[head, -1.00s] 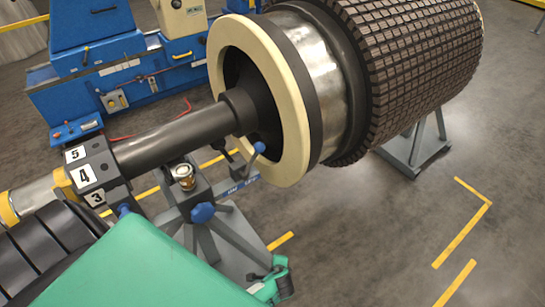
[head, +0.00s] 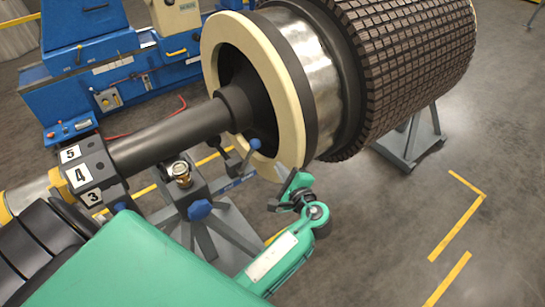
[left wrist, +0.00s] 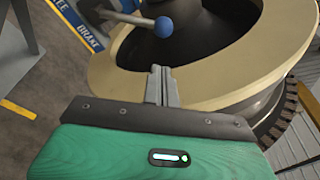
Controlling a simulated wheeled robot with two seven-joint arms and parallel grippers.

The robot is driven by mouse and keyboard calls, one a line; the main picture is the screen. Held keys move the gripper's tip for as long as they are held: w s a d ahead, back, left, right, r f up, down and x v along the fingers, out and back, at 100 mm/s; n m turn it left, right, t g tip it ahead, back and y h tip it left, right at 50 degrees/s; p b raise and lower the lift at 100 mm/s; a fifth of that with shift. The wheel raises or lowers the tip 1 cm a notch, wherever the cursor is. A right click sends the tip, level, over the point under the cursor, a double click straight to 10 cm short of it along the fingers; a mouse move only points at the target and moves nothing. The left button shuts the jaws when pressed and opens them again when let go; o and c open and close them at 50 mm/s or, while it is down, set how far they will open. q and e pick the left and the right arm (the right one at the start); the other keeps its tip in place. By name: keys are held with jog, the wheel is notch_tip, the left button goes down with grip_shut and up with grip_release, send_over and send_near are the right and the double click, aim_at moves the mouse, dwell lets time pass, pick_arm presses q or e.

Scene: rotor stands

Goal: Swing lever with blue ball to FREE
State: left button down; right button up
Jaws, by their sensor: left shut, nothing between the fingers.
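The lever's blue ball (head: 255,144) shows in the head view beside the inner edge of the cream ring, near the stand under the shaft. My left gripper (head: 291,180) is below and right of the ball in the head view. Its fingertips (left wrist: 161,70) are shut, empty and apart from the ball. My right gripper is out of view.
The cream ring (head: 287,105) of the large rotor is close to my left gripper. The grey stand (head: 195,190) with a blue knob supports the shaft (head: 170,135). A blue machine (head: 85,60) stands behind. Open floor lies to the right.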

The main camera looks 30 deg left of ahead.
aim_at(248, 157)
pick_arm(q)
jog(key=p+x, duration=0.3)
jog(key=x, duration=0.6)
jog(key=shift+w+a, duration=0.15)
jog(key=shift+a, duration=0.1)
jog(key=shift+a+f, duration=0.1)
